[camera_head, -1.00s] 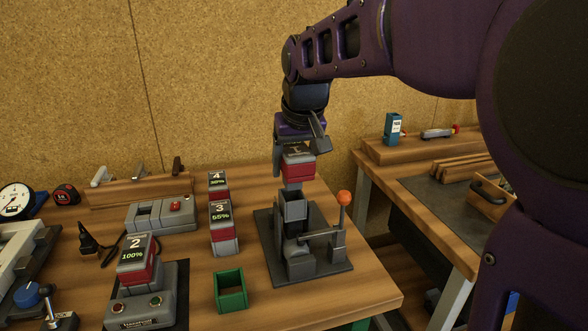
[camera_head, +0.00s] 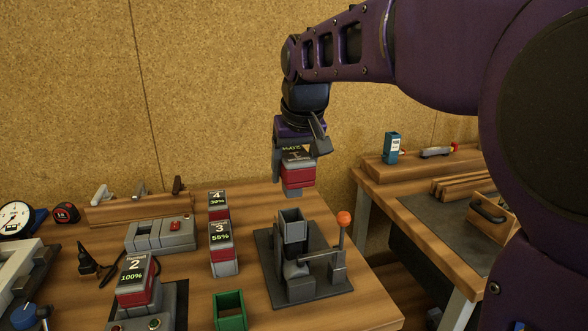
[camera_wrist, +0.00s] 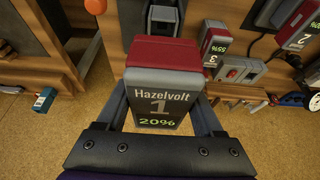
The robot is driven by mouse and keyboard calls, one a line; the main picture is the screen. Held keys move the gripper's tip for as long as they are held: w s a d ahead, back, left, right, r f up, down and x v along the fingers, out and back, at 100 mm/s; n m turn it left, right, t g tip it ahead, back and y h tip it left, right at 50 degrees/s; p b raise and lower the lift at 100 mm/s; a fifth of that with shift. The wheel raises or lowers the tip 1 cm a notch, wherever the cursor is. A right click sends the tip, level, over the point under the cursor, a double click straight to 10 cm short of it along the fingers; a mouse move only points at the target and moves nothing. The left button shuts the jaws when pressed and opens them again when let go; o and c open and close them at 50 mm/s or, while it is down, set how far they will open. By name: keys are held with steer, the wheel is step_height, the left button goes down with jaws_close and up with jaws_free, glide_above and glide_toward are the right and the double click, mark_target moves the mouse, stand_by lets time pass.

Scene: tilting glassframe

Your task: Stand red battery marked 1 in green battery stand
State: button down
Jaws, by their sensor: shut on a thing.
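My gripper (camera_head: 297,160) is shut on the red battery marked 1 (camera_head: 298,177), which has a red band and a grey lower end. It hangs upright above and slightly behind the grey lever holder, apart from it. In the wrist view the battery (camera_wrist: 160,97) sits between my fingers, its label reading Hazelvolt 1, 20%. The green battery stand (camera_head: 229,310) is an open-topped, empty-looking box on the table at the front, left of the lever holder. The gripper is well above and to the right of it.
The grey holder (camera_head: 292,228) has an open socket and a lever with an orange knob (camera_head: 344,218). Batteries marked 3 (camera_head: 222,252), 4 (camera_head: 218,205) and 2 (camera_head: 137,285) stand to the left. A grey two-slot unit (camera_head: 160,235) lies behind.

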mark_target(292, 150)
steer(key=shift+r+p, duration=2.6)
steer(key=shift+r, duration=0.45)
steer(key=shift+f, duration=0.15)
